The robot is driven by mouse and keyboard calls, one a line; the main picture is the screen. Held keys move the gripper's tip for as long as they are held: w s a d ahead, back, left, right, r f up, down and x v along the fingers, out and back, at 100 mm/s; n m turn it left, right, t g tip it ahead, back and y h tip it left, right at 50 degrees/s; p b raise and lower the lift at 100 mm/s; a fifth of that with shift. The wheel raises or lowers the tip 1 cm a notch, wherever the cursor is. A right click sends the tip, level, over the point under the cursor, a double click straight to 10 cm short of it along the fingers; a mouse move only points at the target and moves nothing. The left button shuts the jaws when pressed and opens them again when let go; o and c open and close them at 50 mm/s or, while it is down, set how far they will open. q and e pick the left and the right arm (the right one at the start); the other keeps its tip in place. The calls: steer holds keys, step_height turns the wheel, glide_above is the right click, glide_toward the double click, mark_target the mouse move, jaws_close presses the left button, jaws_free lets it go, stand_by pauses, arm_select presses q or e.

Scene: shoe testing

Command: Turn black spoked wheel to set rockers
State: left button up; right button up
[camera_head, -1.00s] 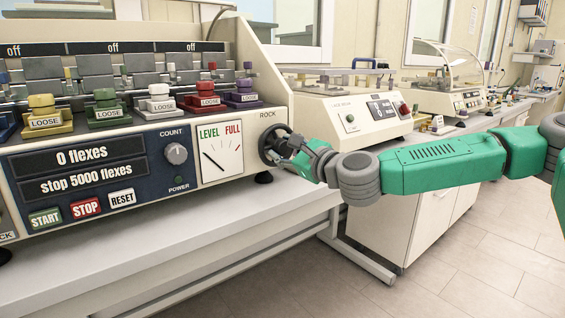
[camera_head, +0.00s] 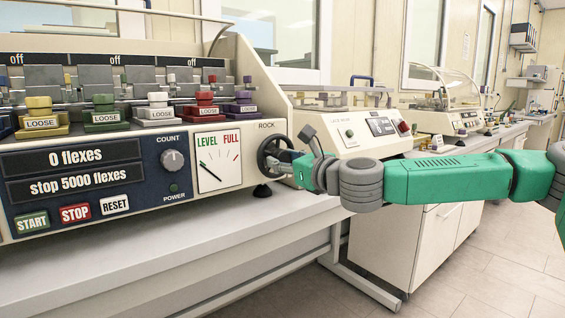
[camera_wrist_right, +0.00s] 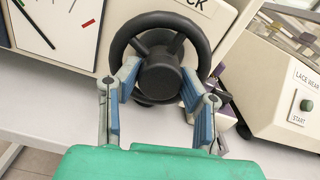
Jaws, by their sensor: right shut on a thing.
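The black spoked wheel (camera_head: 270,150) is on the machine's right side, under the word ROCK. In the right wrist view the wheel (camera_wrist_right: 158,20) shows its round rim, spokes and thick hub. My right gripper (camera_head: 283,161) reaches the wheel from the right. In the wrist view its two blue-lined fingers (camera_wrist_right: 160,84) stand on either side of the hub, shut on the wheel's middle. The LEVEL/FULL gauge (camera_head: 219,160) beside the wheel has a dark needle slanting up to the left, toward the LEVEL side. My left gripper is out of view.
The machine's front panel (camera_head: 90,180) shows 0 flexes and stop 5000 flexes. Several coloured clamps marked LOOSE (camera_head: 104,112) stand above it. A lace wear machine (camera_head: 350,130) stands behind my right arm. The white bench edge (camera_head: 180,250) runs below the wheel.

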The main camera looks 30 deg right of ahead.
steer(key=shift+f, duration=0.45)
steer(key=o, duration=1.1)
steer(key=shift+o, duration=0.2)
steer(key=shift+d+r, duration=0.15)
steer(key=s+d, duration=0.1)
steer(key=s, duration=1.1)
steer(key=shift+w, duration=0.1)
